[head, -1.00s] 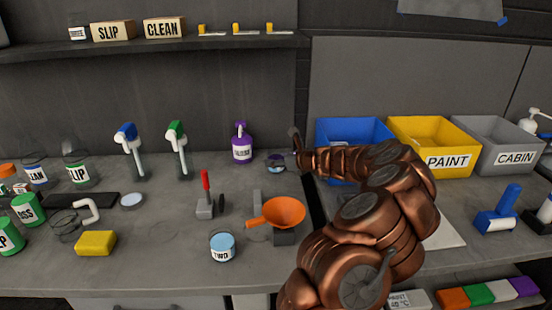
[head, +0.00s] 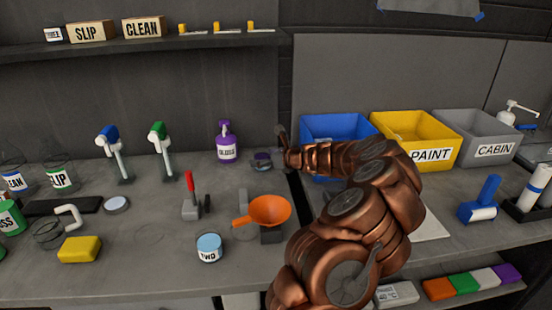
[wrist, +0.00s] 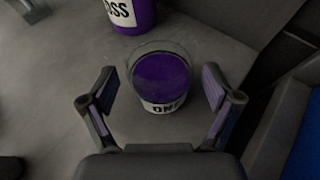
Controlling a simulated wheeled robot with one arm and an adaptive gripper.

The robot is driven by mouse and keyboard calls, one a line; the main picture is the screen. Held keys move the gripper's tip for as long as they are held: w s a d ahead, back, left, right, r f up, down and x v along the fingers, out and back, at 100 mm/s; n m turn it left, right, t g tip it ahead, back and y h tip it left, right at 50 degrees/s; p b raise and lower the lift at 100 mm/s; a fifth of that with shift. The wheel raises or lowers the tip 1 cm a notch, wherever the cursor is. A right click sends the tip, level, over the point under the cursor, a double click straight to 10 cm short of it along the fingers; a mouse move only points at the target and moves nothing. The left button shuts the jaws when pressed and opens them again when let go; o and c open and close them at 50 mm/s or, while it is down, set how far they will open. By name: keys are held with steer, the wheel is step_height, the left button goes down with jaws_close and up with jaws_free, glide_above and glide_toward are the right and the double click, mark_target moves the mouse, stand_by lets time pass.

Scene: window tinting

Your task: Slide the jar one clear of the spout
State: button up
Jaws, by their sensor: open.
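Jar one (wrist: 160,82) is a clear round jar with purple contents and a white label reading ONE. In the head view the jar (head: 262,161) stands on the bench beside the purple GLOSS pump bottle (head: 227,143). My gripper (wrist: 158,90) is open, with one finger on each side of the jar and visible gaps to it. In the head view my gripper (head: 281,146) is beside the jar, partly hidden by my own arm. The GLOSS bottle's base (wrist: 131,14) is just beyond the jar in the wrist view; its spout is out of that view.
An orange funnel (head: 270,209) on a stand and jar two (head: 209,248) are nearer the front. Blue (head: 322,127), yellow (head: 386,130) and grey (head: 450,130) bins stand to the right. Bare bench lies left of the GLOSS bottle.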

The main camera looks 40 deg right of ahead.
steer(key=v, duration=1.1)
steer(key=shift+s, duration=0.35)
